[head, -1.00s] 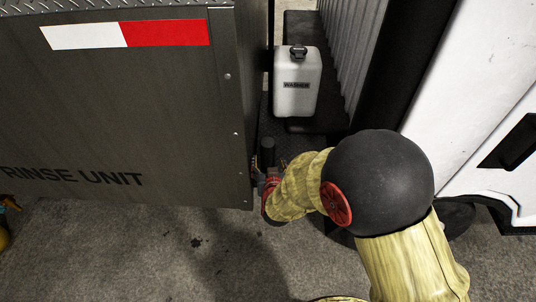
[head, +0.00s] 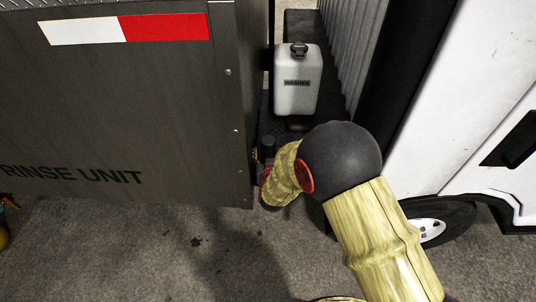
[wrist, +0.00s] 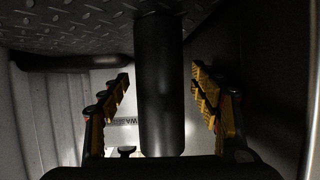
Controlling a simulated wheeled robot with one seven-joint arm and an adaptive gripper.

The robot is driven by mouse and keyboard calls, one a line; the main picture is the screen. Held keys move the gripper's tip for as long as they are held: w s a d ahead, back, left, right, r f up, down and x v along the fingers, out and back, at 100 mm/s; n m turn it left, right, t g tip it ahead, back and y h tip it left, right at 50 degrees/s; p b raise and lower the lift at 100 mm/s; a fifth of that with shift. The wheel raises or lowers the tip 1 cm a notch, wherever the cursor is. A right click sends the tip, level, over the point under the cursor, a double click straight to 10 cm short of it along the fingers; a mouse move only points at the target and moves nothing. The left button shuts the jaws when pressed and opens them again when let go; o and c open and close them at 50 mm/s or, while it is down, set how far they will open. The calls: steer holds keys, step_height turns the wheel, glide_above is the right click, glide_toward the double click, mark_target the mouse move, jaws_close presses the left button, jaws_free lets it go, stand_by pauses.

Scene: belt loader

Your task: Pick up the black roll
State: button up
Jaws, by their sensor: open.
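The black roll (wrist: 160,85) is a dark cylinder standing upright on a diamond-plate surface, which shows at the top of the wrist view. In the head view, its dark top (head: 267,147) shows in the narrow gap beside the grey cabinet. My gripper (wrist: 160,95) is open, with one yellow-padded finger on each side of the roll. Visible gaps remain between the pads and the roll. In the head view, my gripper (head: 262,160) is mostly hidden by my own wrist and the cabinet edge.
The grey rinse unit cabinet (head: 120,110) stands close on the left. A white washer jug (head: 297,80) stands behind the roll. A ribbed panel (head: 352,45) and white vehicle body (head: 460,100) bound the right, with a wheel (head: 432,228) below. Concrete floor in front is clear.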

steer(key=c, duration=1.5)
steer(key=shift+r, duration=0.1)
